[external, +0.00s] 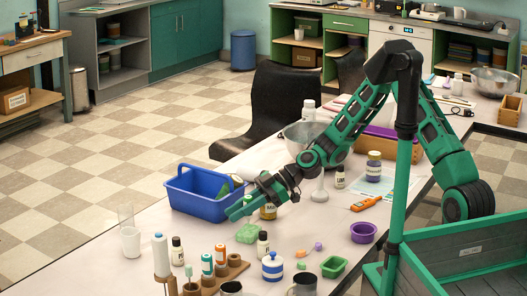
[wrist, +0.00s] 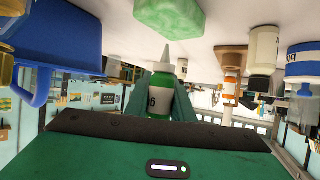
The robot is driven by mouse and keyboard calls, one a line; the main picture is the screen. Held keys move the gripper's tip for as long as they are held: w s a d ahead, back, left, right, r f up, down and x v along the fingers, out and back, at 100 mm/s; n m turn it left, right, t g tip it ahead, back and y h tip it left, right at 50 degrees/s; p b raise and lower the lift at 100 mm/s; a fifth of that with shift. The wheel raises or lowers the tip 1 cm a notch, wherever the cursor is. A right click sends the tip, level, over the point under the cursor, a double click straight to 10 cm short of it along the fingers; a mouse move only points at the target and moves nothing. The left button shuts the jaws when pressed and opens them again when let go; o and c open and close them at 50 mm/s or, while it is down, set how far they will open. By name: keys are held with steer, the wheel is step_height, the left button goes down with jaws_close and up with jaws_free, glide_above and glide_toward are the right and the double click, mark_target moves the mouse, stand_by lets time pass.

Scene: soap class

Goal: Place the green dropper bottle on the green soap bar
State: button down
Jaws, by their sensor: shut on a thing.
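The green dropper bottle (wrist: 158,100), with a white label and pale pointed nozzle, is between my gripper's fingers (wrist: 160,95) in the wrist view. That view is upside down, and the bottle's nozzle points toward the table side. The green soap bar (external: 247,233) lies on the table; it also shows at the top of the wrist view (wrist: 168,18). My gripper (external: 236,212) is shut on the bottle, close to the soap bar and above the table. The bottle and soap appear apart. In the external view the gripper largely hides the bottle.
A blue basket (external: 195,205) stands just behind my gripper. A small dark-capped bottle (external: 263,245) is close to the soap's right. A wooden rack (external: 225,272) with several small bottles and a blue-white jar (external: 272,268) stand in front. A purple bowl (external: 363,232) is further right.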

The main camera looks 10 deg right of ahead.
steer(key=shift+f, duration=0.95)
steer(key=c, duration=1.5)
jaws_free()
steer(key=shift+f, duration=0.1)
steer(key=shift+c, duration=0.2)
steer(key=shift+d+r, duration=0.25)
steer(key=v, duration=1.1)
steer(key=shift+d, duration=0.2)
